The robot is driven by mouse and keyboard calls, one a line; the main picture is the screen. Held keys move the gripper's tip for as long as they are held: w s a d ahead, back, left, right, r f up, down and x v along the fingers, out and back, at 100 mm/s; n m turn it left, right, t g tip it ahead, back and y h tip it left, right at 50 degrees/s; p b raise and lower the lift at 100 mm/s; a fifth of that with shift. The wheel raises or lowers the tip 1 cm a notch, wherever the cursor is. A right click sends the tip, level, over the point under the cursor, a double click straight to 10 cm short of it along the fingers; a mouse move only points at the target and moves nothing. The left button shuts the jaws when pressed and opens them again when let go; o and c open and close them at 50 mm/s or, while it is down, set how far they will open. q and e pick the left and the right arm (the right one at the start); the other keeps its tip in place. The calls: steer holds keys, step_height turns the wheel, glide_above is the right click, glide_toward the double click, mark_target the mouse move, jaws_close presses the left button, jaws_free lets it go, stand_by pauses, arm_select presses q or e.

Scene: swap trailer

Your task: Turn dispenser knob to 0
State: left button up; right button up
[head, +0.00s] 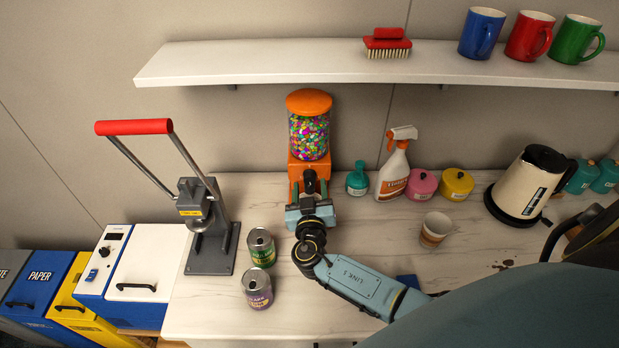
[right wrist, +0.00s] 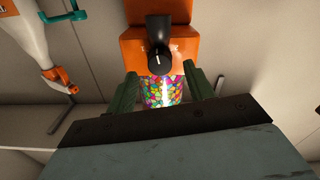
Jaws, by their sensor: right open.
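The orange candy dispenser (head: 309,128) stands at the back of the counter, its clear jar full of colourful sweets. Its black knob (right wrist: 160,57) shows in the right wrist view on the orange front, with a white pointer mark; the markings around it are too small to read. In the head view the knob (head: 309,180) sits just beyond my right gripper. My right gripper (head: 308,202) is in front of the dispenser. In the right wrist view its fingers (right wrist: 160,92) are open and apart, with the knob ahead between them, not gripped. My left gripper is not in view.
Two cans (head: 261,248) and a lever press (head: 210,225) stand left of my right arm. A shelf (head: 300,62) runs above the dispenser.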

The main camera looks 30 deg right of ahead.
mark_target(310, 178)
steer(key=shift+w+d, duration=0.3)
steer(key=shift+w, duration=0.3)
steer(key=shift+w+d, duration=0.2)
steer(key=shift+w, duration=0.15)
steer(key=shift+w+d, duration=0.15)
steer(key=shift+w, duration=0.15)
steer(key=c, duration=1)
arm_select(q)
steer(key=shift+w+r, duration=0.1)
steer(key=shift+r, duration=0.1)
arm_select(e)
steer(key=shift+o, duration=0.2)
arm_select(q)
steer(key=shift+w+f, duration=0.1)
arm_select(e)
steer(key=shift+f, duration=0.1)
